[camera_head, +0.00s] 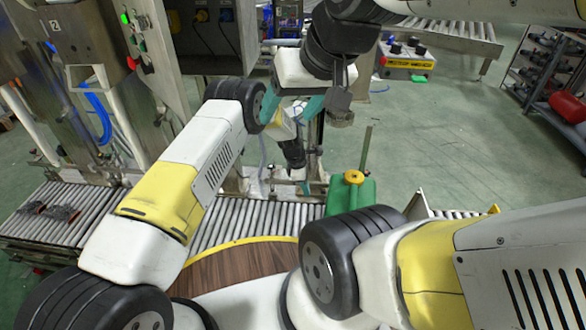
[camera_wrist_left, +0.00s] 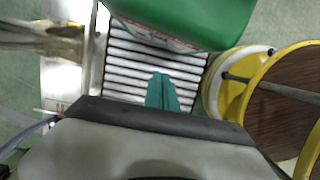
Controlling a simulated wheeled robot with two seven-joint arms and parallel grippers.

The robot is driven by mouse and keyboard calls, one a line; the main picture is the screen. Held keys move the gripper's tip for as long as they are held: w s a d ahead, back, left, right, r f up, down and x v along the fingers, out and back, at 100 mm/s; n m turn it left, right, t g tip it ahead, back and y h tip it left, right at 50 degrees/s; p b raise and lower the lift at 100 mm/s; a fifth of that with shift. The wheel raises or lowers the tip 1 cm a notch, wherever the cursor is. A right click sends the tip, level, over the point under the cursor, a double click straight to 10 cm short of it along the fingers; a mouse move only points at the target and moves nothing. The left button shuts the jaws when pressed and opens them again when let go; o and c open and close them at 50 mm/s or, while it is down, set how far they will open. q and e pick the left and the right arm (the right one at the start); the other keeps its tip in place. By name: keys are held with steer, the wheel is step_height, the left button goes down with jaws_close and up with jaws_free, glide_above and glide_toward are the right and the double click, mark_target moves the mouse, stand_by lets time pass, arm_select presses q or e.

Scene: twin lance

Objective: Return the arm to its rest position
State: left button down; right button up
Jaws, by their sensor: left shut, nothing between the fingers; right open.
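My left arm (camera_head: 185,185) reaches forward from the lower left, over the roller conveyor. My left gripper (camera_head: 305,187) is low over the rollers, left of a green canister. Its teal fingers are shut and empty in the left wrist view (camera_wrist_left: 162,92), where rollers show beyond them. My right arm (camera_head: 340,45) comes in from the top right. My right gripper (camera_head: 291,112) has its teal fingers spread apart and empty, above and close to the left forearm in the picture. How far apart the two arms are in depth I cannot tell.
The green canister (camera_head: 340,197) with a yellow cap stands by the conveyor (camera_head: 232,222); it also shows in the left wrist view (camera_wrist_left: 190,18). A yellow-rimmed wooden round top (camera_head: 235,270) is in front. A metal cabinet (camera_head: 150,60) stands left. Green floor (camera_head: 440,145) is open at right.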

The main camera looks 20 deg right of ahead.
arm_select(q)
steer(key=w+a+r+m, duration=0.1)
steer(key=w+a+r, duration=0.1)
steer(key=r, duration=0.4)
steer(key=w+a+r, duration=0.2)
steer(key=r, duration=0.4)
steer(key=s+a+r+m+t, duration=0.1)
steer(key=a+r+m, duration=0.1)
steer(key=a+r, duration=0.55)
steer(key=a+r+m+t, duration=0.1)
steer(key=a+r, duration=0.3)
steer(key=r, duration=0.6)
steer(key=s+a+r+m+t, duration=0.1)
steer(key=a+r+m, duration=0.1)
steer(key=a+r, duration=0.5)
steer(key=s+a+r+m+t, duration=0.2)
steer(key=s+a+r+m, duration=0.2)
steer(key=s+a+r, duration=0.85)
steer(key=s+a+m+t, duration=0.2)
steer(key=s+a+m, duration=0.2)
steer(key=s, duration=1)
steer(key=a, duration=0.2)
steer(key=shift+s+a+r, duration=0.35)
steer(key=shift+a, duration=0.05)
